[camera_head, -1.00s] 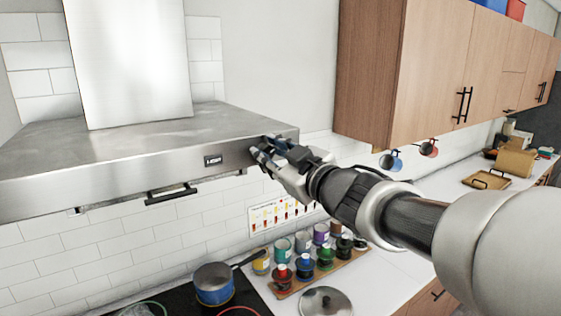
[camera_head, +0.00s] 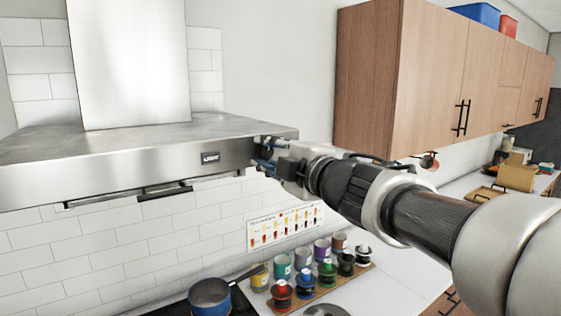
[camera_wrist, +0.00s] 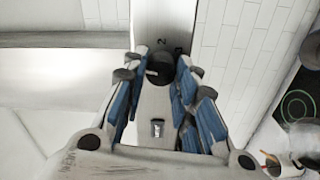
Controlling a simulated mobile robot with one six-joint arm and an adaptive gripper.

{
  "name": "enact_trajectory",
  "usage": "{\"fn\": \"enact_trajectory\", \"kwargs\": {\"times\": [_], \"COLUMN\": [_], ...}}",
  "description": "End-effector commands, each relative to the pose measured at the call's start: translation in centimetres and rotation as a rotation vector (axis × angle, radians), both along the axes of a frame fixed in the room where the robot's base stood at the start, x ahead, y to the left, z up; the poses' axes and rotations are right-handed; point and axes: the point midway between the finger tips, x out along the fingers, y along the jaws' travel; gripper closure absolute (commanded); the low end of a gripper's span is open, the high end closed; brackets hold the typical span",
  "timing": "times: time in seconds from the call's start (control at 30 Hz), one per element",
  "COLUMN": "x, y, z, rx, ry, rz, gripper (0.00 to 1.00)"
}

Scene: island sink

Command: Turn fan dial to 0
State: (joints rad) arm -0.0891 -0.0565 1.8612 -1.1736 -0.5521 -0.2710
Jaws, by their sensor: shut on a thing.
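The fan dial (camera_wrist: 161,67) is a round black knob on the front face of the steel range hood (camera_head: 130,160). Printed numbers, seemingly a 2 and a 3, show beside it in the wrist view. My gripper (camera_wrist: 166,75) has its blue-padded fingers on both sides of the dial, shut on it. In the head view, my gripper (camera_head: 268,157) is at the right end of the hood front, and it hides the dial there. The dial's pointer and exact setting cannot be made out.
A wooden wall cabinet (camera_head: 400,80) hangs to the right of the hood. Below are a blue pot (camera_head: 210,296), a rack of colourful jars and spools (camera_head: 310,270) and a white counter (camera_head: 395,285). A black handle bar (camera_head: 165,192) sits under the hood.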

Motion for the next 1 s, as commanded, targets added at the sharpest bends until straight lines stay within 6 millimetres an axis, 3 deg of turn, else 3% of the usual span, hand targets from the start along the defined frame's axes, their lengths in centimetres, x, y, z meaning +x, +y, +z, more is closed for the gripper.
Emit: {"fn": "enact_trajectory", "kwargs": {"times": [0.4, 0.93, 0.97, 1.0], "x": [-0.01, 0.0, 0.0, 0.0], "y": [0.01, 0.01, 0.01, 0.01], "z": [-0.11, -0.04, -0.04, -0.04], "rx": [-0.151, -0.17, -0.169, -0.169], "ry": [-0.102, -0.115, -0.114, -0.114], "rz": [0.0, 0.0, 0.0, 0.0], "gripper": [0.97, 0.97, 0.73, 0.7]}}
